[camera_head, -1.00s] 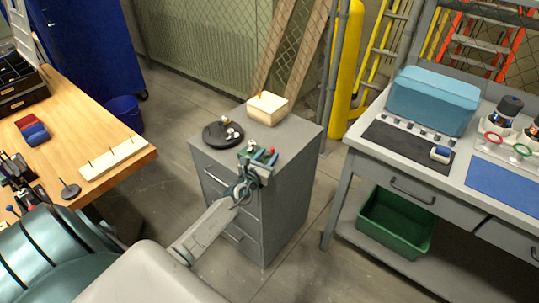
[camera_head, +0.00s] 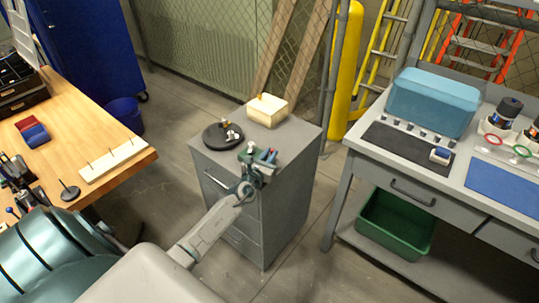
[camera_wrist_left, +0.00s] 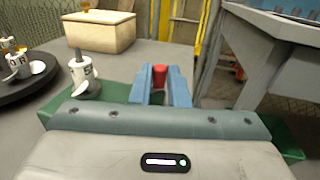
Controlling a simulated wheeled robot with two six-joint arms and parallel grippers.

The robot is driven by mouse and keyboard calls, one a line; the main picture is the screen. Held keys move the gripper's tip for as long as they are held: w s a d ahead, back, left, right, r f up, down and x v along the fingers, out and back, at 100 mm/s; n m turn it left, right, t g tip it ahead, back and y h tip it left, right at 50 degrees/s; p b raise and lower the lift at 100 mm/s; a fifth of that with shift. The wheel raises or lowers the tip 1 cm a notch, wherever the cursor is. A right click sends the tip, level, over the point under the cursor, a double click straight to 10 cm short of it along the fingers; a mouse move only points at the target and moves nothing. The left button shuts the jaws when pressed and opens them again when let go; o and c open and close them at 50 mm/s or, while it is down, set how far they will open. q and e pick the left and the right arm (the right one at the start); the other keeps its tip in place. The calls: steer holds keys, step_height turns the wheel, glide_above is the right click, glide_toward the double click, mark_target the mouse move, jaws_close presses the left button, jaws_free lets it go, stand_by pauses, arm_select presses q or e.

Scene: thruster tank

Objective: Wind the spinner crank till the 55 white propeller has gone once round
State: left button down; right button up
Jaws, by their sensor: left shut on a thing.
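My left gripper (camera_head: 267,156) is over the front right of the grey cabinet top. In the left wrist view its two blue fingers (camera_wrist_left: 162,88) are shut on an upright red knob (camera_wrist_left: 158,74), which looks like the crank handle. The rest of the crank is hidden below my gripper. A white propeller part with a grey shaft (camera_wrist_left: 83,76) stands upright just left of the fingers; it also shows in the head view (camera_head: 251,147). Its marking is too small to read. A black round stand (camera_head: 213,136) behind it holds other small white propellers (camera_head: 233,134). My right gripper is out of view.
A cream box (camera_head: 267,112) sits at the back of the cabinet (camera_head: 210,165). A wooden bench (camera_head: 100,125) is at left. A grey workbench (camera_head: 460,180) with a teal case (camera_head: 432,100) is at right.

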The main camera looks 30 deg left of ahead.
arm_select(q)
steer(key=shift+r+p, duration=0.15)
steer(key=shift+p, duration=0.2)
steer(key=y+p, duration=0.1)
steer(key=n+y+p, duration=0.2)
steer(key=p, duration=0.1)
steer(key=shift+w+r+g, duration=0.1)
steer(key=shift+w+g, duration=0.15)
steer(key=shift+g, duration=0.15)
steer(key=shift+n+g+y+p, duration=0.35)
steer(key=shift+n+y, duration=0.25)
steer(key=shift+y, duration=0.3)
steer(key=shift+w+n+y, duration=0.15)
steer(key=shift+n+y, duration=0.25)
steer(key=shift+w+f+n+g+y, duration=0.1)
steer(key=shift+f+n+g+y, duration=0.2)
steer(key=shift+n+g+y, duration=0.65)
steer(key=shift+w+a+n+g+y, duration=0.1)
steer(key=shift+n+g+y, duration=0.2)
steer(key=shift+y, duration=0.45)
steer(key=shift+a+n+g+y+b, duration=0.1)
steer(key=shift+n+g+y+b, duration=0.25)
steer(key=shift+n+g+y, duration=0.2)
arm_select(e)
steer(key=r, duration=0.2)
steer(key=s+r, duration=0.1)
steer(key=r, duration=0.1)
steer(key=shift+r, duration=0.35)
arm_select(q)
steer(key=shift+g+y, duration=0.25)
